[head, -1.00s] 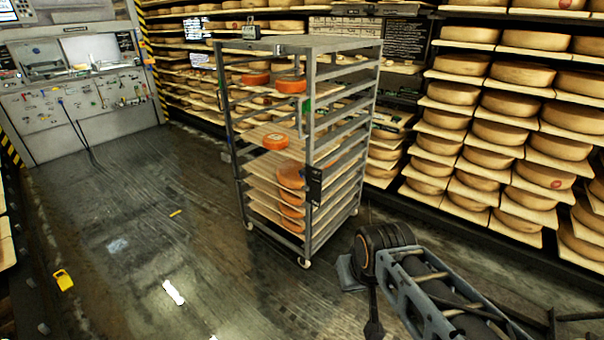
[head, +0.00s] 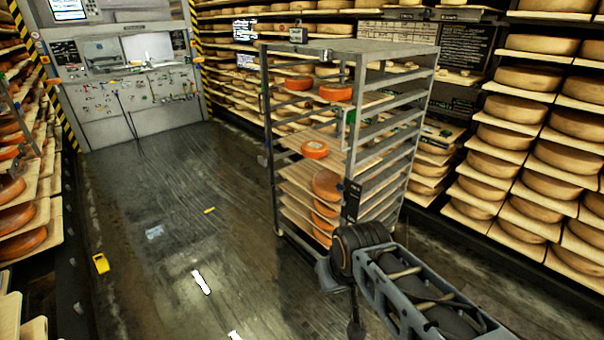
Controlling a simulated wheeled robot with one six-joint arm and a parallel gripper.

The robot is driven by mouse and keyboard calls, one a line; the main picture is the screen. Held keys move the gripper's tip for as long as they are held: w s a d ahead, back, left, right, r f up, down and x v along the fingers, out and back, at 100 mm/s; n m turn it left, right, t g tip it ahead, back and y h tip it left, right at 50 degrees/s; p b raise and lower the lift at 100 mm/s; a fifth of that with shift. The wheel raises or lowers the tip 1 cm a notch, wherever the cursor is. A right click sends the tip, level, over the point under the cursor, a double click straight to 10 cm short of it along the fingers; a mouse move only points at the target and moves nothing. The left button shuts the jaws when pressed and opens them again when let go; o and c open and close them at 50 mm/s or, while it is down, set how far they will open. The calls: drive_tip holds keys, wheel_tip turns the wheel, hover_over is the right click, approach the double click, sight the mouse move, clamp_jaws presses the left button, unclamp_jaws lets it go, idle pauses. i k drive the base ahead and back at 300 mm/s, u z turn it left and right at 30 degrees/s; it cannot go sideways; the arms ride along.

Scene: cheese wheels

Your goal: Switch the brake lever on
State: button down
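A tall grey metal rack trolley (head: 392,178) stands right of the middle in the head view, with several orange cheese wheels on its boards. A black fitting (head: 351,201) sits on its near upright post, and a small green part (head: 350,117) sits higher on that post. I cannot tell whether either is the brake lever, and no lever's setting can be read. My arm comes in from the lower right, and its dark joint overlaps the trolley's lower near corner, hiding that foot. My gripper's fingers do not show.
Shelves of large cheese wheels (head: 525,140) line the right and back. More shelves stand at the left edge. A grey control panel (head: 130,95) with hazard-striped edges is at the far left. A yellow object (head: 101,263) lies on the floor. The floor left of the trolley is mostly clear.

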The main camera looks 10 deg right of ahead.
sight(342, 195)
drive_tip(key=u, duration=0.7)
drive_tip(key=i, duration=2.85)
drive_tip(key=z, duration=1.55)
drive_tip(key=i, duration=0.8)
drive_tip(key=z, duration=0.6)
